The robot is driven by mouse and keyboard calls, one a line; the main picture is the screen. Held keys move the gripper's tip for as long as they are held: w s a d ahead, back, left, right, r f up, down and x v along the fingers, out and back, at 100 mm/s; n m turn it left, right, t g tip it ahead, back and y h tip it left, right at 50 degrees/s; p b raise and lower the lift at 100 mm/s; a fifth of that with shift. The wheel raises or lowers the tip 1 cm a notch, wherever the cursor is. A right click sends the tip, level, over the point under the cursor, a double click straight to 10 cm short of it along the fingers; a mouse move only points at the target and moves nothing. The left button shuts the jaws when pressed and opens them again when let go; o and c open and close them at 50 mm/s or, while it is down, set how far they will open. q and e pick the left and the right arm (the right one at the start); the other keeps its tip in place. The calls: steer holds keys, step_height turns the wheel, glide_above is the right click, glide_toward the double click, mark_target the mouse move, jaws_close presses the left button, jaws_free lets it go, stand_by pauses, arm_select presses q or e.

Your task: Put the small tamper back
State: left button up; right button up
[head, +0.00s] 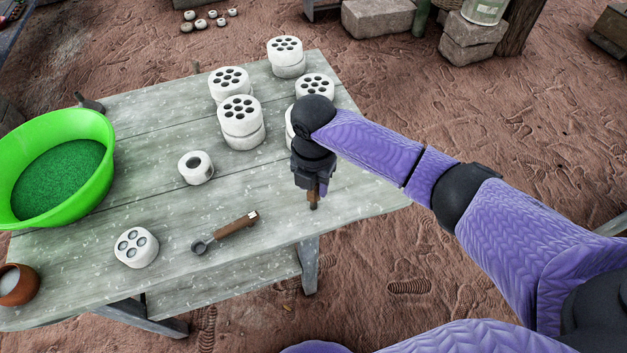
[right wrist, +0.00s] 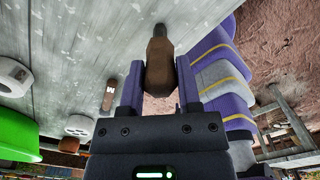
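The small tamper (head: 314,197), a brown wooden piece with a dark tip, is in my right gripper (head: 313,188) over the front right part of the table. In the right wrist view the tamper (right wrist: 160,62) sits between the two purple fingers of my right gripper (right wrist: 160,88), which appear closed against its sides. Its dark tip points away from the gripper. I cannot tell whether the tip touches the table. My left gripper is not in view.
The grey plank table (head: 180,235) bears several white multi-hole blocks (head: 242,120), a one-hole block (head: 195,168), a four-hole block (head: 136,247) and a wooden-handled scoop (head: 228,230). A green tub (head: 98,125) and clay pot (head: 18,292) stand left. The table's right end is clear.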

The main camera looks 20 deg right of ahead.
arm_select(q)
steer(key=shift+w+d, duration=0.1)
arm_select(e)
steer(key=o, duration=0.3)
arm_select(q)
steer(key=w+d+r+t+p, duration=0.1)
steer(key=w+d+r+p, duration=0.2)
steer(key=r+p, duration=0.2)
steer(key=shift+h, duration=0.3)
arm_select(e)
step_height(320, 180, up, 12)
steer(key=shift+r, duration=0.2)
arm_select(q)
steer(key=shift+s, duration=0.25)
